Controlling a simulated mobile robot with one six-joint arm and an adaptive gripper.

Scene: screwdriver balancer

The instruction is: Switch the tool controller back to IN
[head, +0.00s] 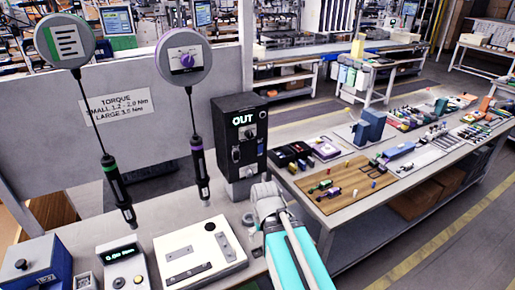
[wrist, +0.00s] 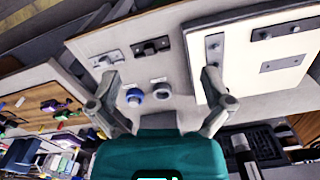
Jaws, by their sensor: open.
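The tool controller (head: 239,136) is a tall black box on a grey base at the back of the bench in the head view. Its display (head: 243,120) reads OUT, and a small switch or knob (head: 248,132) sits on its face below the display. My gripper (head: 268,203) is in front of and below the controller, apart from its switch. In the wrist view my gripper (wrist: 160,75) has its two fingers spread, with nothing held. I cannot make out the controller clearly in the wrist view.
Two screwdrivers (head: 119,190) (head: 201,172) hang from round balancers left of the controller. A white plate (head: 199,253) with dark bars lies left of my arm; it shows in the wrist view (wrist: 250,85). A small ring-like part (wrist: 134,97) appears between my fingers' outlines.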

